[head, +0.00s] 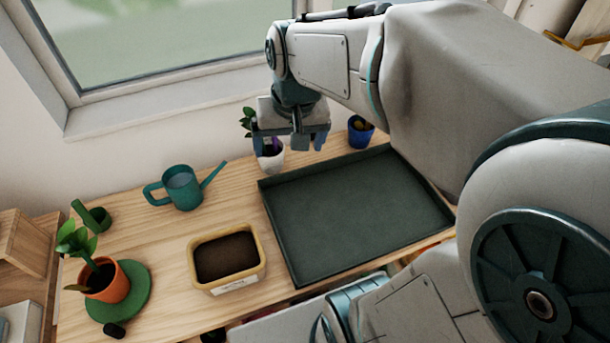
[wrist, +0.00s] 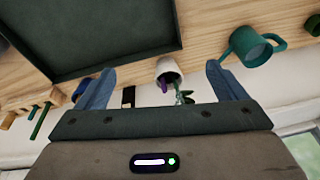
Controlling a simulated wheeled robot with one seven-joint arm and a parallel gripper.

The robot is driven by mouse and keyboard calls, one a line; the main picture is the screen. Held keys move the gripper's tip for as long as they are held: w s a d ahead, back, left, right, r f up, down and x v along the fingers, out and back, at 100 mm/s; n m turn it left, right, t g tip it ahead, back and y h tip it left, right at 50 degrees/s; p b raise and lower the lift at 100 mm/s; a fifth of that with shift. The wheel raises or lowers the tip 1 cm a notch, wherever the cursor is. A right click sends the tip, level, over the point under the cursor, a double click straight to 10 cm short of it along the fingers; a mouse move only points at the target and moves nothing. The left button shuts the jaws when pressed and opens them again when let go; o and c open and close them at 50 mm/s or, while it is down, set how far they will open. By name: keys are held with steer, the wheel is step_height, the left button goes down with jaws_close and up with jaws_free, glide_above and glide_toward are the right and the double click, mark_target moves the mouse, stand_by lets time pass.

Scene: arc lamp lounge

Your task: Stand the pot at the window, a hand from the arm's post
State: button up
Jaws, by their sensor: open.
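A white pot (head: 271,160) with a green plant and something purple in it stands at the back of the wooden table, below the window. A blue pot (head: 360,132) stands to its right, and an orange pot (head: 107,284) with a leafy plant stands on a round green mat (head: 134,301) at the front left. My gripper (head: 290,143) is open and empty, above the back of the table, partly covering the white pot's plant. In the wrist view the white pot (wrist: 170,73) appears between the two spread fingers (wrist: 160,84), apart from both. I cannot tell which pot is meant.
A large dark tray (head: 290,270) fills the table's right part. A teal watering can (head: 182,188) stands left of the white pot. A yellow tub of soil (head: 262,262) is at front centre. The window (head: 150,85) is behind. Bare wood lies around the can.

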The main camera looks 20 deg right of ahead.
steer(key=s+f+n, duration=0.2)
steer(key=s+f, duration=0.1)
steer(key=s, duration=0.5)
steer(key=shift+s+d, duration=0.15)
steer(key=shift+d, duration=0.15)
steer(key=shift+f, duration=0.1)
